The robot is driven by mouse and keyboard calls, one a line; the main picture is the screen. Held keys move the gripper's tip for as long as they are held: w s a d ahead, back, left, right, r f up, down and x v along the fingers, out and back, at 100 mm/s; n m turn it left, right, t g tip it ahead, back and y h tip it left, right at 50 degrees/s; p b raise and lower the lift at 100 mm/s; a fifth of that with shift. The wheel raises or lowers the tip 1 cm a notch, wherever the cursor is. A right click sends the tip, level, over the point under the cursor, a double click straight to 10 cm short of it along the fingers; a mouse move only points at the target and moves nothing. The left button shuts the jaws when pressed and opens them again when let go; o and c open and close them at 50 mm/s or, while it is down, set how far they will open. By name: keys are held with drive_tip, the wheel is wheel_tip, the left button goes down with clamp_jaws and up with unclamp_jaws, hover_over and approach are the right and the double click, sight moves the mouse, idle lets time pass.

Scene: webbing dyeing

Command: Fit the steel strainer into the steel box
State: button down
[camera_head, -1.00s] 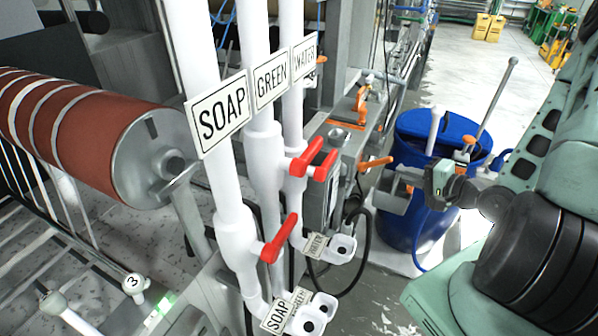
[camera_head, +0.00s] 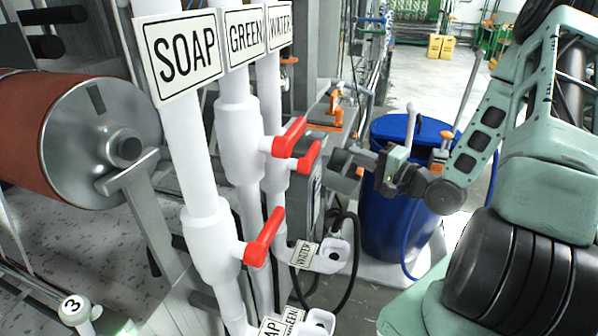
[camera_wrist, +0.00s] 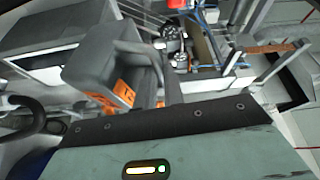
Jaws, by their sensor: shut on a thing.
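My gripper (camera_head: 348,168) reaches in from the right in the head view, in front of the blue barrel. It is shut on a small grey piece (camera_head: 343,184) that looks like the steel strainer; its shape is hard to make out. In the wrist view a large grey block with an orange patch (camera_wrist: 105,78) stands just past the gripper's dark edge. A grey steel housing (camera_head: 314,194), perhaps the steel box, stands behind the white pipes, left of my gripper and partly hidden. I cannot tell whether strainer and housing touch.
White pipes with red levers (camera_head: 290,136) and a SOAP sign (camera_head: 180,52) stand close at left. A blue barrel (camera_head: 388,215) with rods stands behind my gripper. A red roller (camera_head: 60,130) is at far left. Open floor lies at the back right.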

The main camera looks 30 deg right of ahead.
drive_tip(key=b+x, duration=0.2)
drive_tip(key=b, duration=0.1)
drive_tip(key=shift+f, duration=0.2)
drive_tip(key=r+p+x, duration=0.1)
drive_tip(key=p+x, duration=0.3)
drive_tip(key=x, duration=0.9)
drive_tip(key=w+a+f+g+p, duration=0.1)
drive_tip(key=w+f+g+p, duration=0.2)
drive_tip(key=f+p, duration=0.4)
drive_tip(key=shift+w+f+h+p, duration=0.3)
drive_tip(key=shift+w+f+h, duration=0.1)
drive_tip(key=shift+w+f, duration=0.35)
drive_tip(key=shift+s+a+f, duration=0.15)
drive_tip(key=shift+f, duration=0.15)
drive_tip(key=c, duration=1.5)
unclamp_jaws()
